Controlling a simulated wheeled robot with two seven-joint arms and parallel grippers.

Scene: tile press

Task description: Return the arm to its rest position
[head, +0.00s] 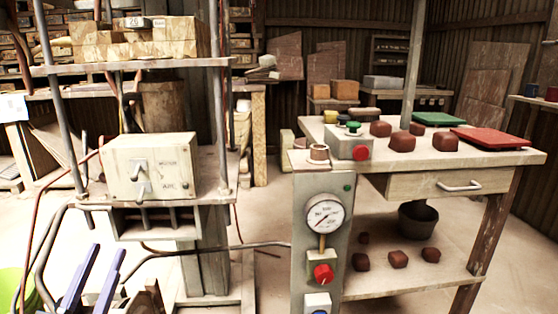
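My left gripper (108,252) is at the lower left of the head view. Its two purple-blue fingers point up and stand apart, with nothing visible between them. It is in front of and below the grey box with switches (150,167) labelled MOTOR and AIR, apart from it in the picture. The rest of the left arm is mostly cut off by the bottom edge. My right gripper is not in view.
A wooden workbench (500,158) at the right carries reddish clay lumps (402,141), a green tile (438,119) and a red tile (497,138). A gauge panel (325,217) stands at its front. Hoses (205,250) run near the gripper. A green object (10,290) is at the left edge.

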